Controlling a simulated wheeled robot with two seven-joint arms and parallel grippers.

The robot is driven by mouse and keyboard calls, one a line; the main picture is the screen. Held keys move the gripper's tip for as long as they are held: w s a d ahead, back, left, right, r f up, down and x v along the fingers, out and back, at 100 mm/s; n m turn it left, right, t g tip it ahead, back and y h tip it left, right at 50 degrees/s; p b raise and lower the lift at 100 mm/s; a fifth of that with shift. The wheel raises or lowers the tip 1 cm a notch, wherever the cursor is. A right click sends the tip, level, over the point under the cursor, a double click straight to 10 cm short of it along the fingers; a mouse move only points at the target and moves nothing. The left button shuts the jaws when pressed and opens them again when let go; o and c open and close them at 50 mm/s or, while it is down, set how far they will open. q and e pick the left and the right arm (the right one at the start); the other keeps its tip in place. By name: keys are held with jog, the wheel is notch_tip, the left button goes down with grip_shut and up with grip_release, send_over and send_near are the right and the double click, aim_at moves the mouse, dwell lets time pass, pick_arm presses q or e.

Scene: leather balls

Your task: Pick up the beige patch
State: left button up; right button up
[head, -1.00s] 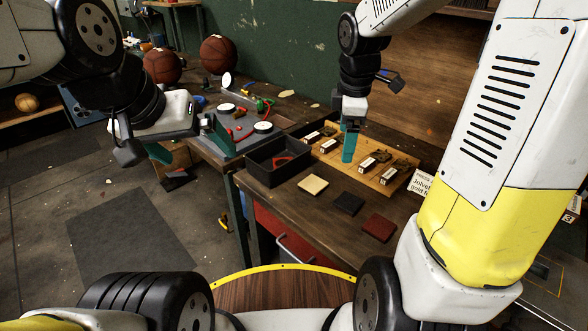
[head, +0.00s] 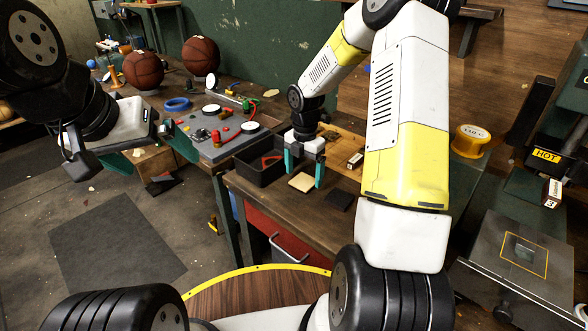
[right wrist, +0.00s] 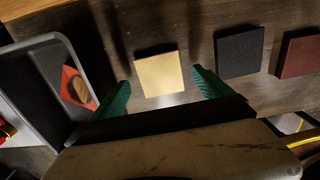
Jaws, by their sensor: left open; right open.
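The beige patch (head: 302,182) lies flat on the wooden table, right of the black tray. In the right wrist view the beige patch (right wrist: 159,74) sits between and just beyond the two green fingertips. My right gripper (head: 304,174) is open above the patch, its fingers pointing down on either side of it; it also shows in the right wrist view (right wrist: 160,86). Nothing is between its fingers except the view of the patch below. My left gripper (head: 152,145) is open and empty at the left, away from the patch.
A black tray (right wrist: 48,95) holding a red patch (right wrist: 72,88) stands left of the beige patch. A black patch (right wrist: 239,52) and a dark red patch (right wrist: 300,56) lie to its right. A wooden board (head: 343,144) with a labelled block lies behind.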

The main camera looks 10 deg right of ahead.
jog(key=shift+f, duration=0.95)
jog(key=shift+c, duration=0.4)
jog(key=c, duration=1.4)
jog(key=shift+r, duration=0.1)
